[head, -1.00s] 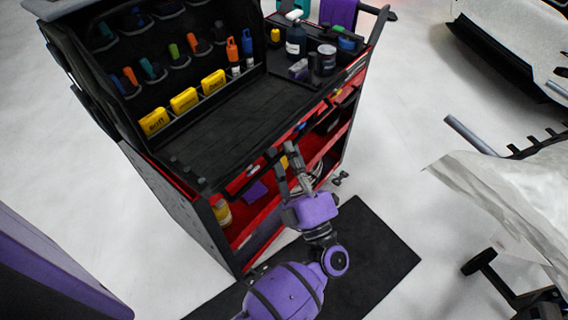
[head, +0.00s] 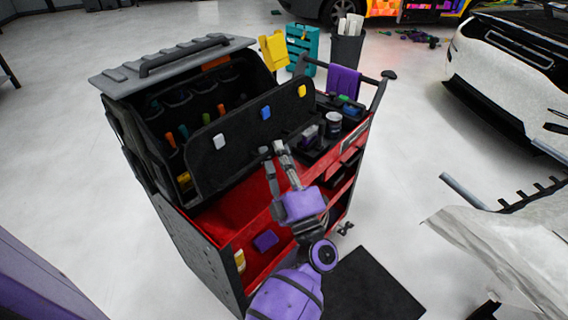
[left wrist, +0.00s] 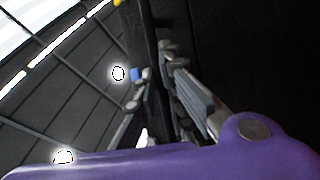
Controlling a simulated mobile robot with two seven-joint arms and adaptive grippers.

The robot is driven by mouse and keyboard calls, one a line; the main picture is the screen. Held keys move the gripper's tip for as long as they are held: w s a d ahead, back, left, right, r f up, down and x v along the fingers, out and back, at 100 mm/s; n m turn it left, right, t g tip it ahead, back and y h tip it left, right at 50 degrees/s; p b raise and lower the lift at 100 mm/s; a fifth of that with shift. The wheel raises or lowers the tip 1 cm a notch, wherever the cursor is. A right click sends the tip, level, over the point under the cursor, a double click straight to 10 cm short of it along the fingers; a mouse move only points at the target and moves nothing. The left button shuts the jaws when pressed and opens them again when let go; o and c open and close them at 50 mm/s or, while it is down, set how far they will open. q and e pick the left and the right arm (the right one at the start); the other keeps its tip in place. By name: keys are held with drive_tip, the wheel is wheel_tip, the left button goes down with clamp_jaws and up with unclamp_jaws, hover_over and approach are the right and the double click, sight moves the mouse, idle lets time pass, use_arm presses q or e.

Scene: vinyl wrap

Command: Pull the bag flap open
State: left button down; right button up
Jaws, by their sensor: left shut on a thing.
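The black bag (head: 141,130) stands on the cart with its grey handled lid up. Its black flap (head: 242,128) stands tilted up across the front, with white, blue and yellow pieces on its face. Tool tips show behind the flap. My left gripper (head: 273,150) is at the flap's lower front edge, right of its middle, shut on it. In the left wrist view my left gripper's fingers (left wrist: 165,85) lie along a dark panel edge; the grip itself is hard to make out. My right gripper is not in view.
The red cart (head: 228,197) shows a bare top below the flap. Bottles and a cup (head: 333,124) stand in a black tray at its right end, near a purple cloth (head: 343,80). Crumpled pale sheeting (head: 505,245) is at right. The floor around is mostly clear.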

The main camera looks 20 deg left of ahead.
use_arm(q)
drive_tip(key=shift+w+a+r, duration=0.1)
drive_tip(key=shift+w+r, duration=0.05)
drive_tip(key=shift+r, duration=0.45)
drive_tip(key=shift+w+r, duration=0.15)
drive_tip(key=shift+r, duration=0.4)
drive_tip(key=c, duration=2)
unclamp_jaws()
drive_tip(key=shift+s, duration=0.1)
drive_tip(key=shift+o, duration=0.7)
drive_tip(key=shift+f, duration=0.15)
drive_tip(key=shift+f, duration=0.1)
